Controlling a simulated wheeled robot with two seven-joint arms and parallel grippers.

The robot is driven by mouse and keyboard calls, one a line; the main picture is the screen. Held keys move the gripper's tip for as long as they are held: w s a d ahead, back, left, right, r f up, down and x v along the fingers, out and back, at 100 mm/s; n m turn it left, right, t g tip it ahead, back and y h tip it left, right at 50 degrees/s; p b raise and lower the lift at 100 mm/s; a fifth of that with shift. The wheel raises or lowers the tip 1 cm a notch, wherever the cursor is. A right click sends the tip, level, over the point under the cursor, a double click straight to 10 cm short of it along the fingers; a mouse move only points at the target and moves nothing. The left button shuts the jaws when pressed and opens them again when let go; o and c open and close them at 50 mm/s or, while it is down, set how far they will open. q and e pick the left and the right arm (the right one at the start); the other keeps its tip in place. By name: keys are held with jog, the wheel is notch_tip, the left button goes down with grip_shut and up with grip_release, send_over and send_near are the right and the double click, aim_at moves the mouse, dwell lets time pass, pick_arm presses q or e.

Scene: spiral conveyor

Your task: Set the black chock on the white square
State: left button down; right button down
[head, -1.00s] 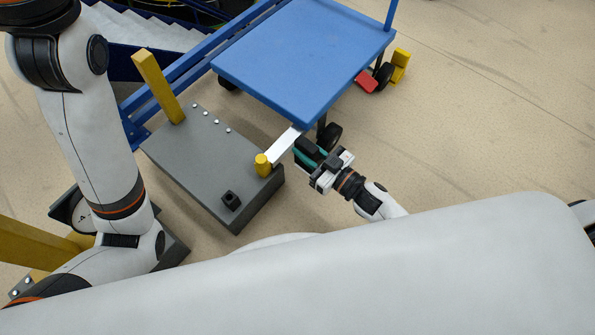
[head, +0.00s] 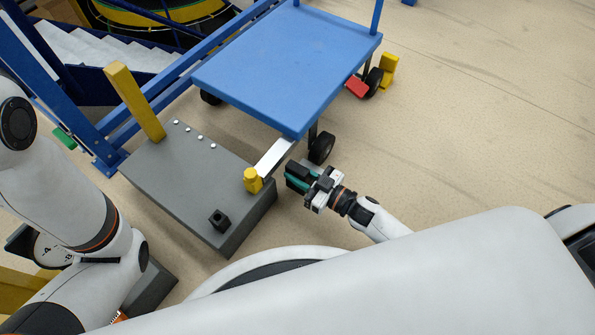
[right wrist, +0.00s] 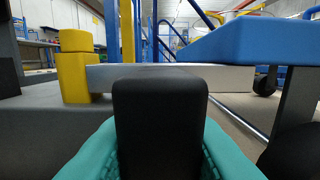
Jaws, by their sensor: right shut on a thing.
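My right gripper (head: 308,184) is shut on the black chock (head: 297,170), a dark block between teal finger pads. In the right wrist view the black chock (right wrist: 160,128) stands upright between the teal fingers and fills the lower middle. The gripper is right of the grey platform's corner and just below the blue cart's near corner, apart from both. I cannot make out a white square in either view. My left arm shows at the left of the head view, but its gripper is not visible.
The grey platform (head: 170,185) carries a yellow knob (head: 252,180), a tall yellow post (head: 135,102) and a small black block (head: 219,220). A pale metal bar (head: 275,158) reaches towards the blue cart (head: 285,65). Red (head: 356,87) and yellow (head: 389,70) blocks flank its far wheel. Floor at right is clear.

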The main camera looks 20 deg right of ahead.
jog(key=shift+f+b, duration=1.15)
jog(key=shift+f, duration=0.75)
jog(key=shift+w+d+f, duration=0.1)
jog(key=shift+w, duration=0.05)
jog(key=shift+w+d, duration=0.6)
jog(key=shift+d, duration=0.15)
jog(key=shift+w+d, duration=0.55)
jog(key=shift+d, duration=0.2)
jog(key=c, duration=1.1)
grip_release()
jog(key=shift+d, duration=0.1)
